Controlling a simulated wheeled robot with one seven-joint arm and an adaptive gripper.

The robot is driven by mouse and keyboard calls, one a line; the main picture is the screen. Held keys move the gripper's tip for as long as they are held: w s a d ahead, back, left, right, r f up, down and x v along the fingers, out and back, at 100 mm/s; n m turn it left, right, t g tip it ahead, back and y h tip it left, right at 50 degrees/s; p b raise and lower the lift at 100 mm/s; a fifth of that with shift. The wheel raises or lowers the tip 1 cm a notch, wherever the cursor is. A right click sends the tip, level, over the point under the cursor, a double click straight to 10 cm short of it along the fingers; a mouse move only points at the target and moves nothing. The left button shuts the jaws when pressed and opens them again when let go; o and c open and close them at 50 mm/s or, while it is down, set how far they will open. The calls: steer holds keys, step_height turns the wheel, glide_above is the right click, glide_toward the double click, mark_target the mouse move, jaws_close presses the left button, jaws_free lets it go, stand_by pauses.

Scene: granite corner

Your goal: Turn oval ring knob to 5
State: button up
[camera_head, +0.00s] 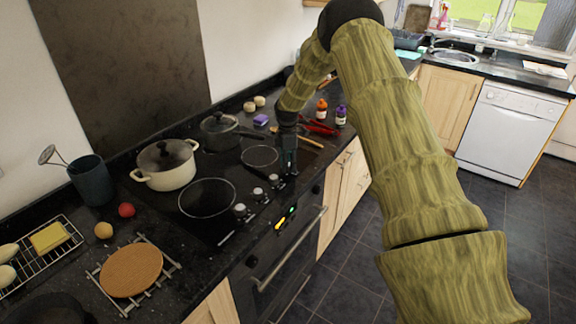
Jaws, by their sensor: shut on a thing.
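A row of small light-topped knobs runs along the right side of the black cooktop (222,180). Three show clear of my gripper: a near knob (240,210), a middle one (258,194) and a farther one (274,181). My gripper (289,170) points down at the far end of this row and is shut on a knob there. The jaws mostly hide that knob. Its marks, its setting and which knob is the oval ring one are too small to read.
A cream pot (166,172) and a dark saucepan (219,130) stand at the back of the cooktop. Two small bottles (322,110) (341,115) and red-handled utensils (320,128) lie beyond my gripper. The floor on the right is clear.

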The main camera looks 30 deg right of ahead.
steer(key=m+b, duration=0.1)
steer(key=m, duration=0.4)
steer(key=shift+m+b, duration=0.3)
steer(key=m, duration=0.4)
steer(key=shift+b, duration=0.35)
steer(key=m, duration=0.5)
steer(key=shift+r+t, duration=0.1)
steer(key=shift+t, duration=0.3)
steer(key=m, duration=0.4)
steer(key=shift+m+b, duration=0.3)
steer(key=m, duration=1.3)
steer(key=shift+m+p, duration=0.3)
steer(key=shift+p, duration=0.1)
steer(key=shift+m, duration=2.2)
